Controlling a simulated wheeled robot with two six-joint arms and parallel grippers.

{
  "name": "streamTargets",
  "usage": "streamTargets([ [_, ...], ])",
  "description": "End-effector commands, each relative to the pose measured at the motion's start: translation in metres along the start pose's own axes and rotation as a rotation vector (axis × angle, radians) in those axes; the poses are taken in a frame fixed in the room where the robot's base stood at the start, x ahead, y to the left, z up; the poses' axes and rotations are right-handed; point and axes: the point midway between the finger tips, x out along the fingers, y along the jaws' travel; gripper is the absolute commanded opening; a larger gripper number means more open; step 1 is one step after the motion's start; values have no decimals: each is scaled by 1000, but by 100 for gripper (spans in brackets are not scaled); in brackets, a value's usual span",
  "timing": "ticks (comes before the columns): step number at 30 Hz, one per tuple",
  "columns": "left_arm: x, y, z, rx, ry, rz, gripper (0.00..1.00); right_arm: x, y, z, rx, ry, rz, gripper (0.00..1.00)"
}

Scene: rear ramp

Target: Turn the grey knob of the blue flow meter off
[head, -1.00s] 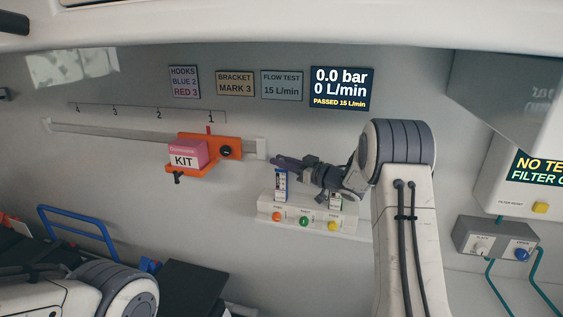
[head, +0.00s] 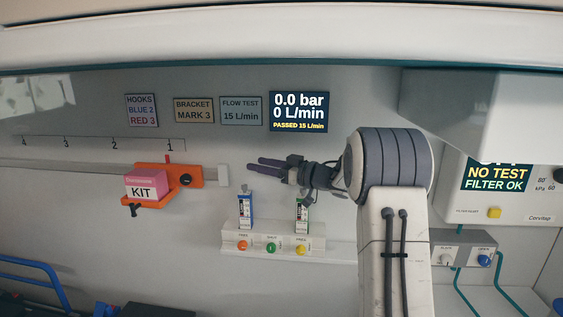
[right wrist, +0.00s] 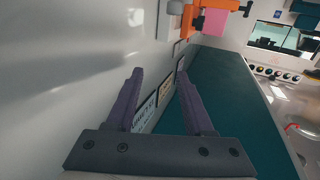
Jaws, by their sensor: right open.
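The blue flow meter (head: 246,210) stands upright on the left part of the white wall panel. A small dark grey part, seemingly its knob (head: 246,188), shows at its top; its turn position is too small to read. My right gripper (head: 256,166) has its purple fingers pointing left, above the blue flow meter and apart from it. In the right wrist view the two fingers (right wrist: 160,72) are spread with nothing between them. The wall screen (head: 300,111) reads 0.0 bar, 0 L/min, passed 15 L/min. My left gripper is out of view.
A green flow meter (head: 302,216) stands to the right, below my right wrist. Orange, green and yellow buttons line the panel front (head: 284,257). The orange bracket (head: 190,193) with the pink kit box (head: 147,185) is on the rail at left.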

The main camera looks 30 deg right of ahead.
Motion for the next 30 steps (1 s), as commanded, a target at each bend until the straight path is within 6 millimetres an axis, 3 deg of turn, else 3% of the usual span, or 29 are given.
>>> streamTargets([
  [6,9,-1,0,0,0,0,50,-40,7,-23,-3,0,2,53],
  [11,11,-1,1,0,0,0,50,-54,9,-32,-1,0,0,53],
  [30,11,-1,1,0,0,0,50,-56,8,-36,-1,0,1,53],
])
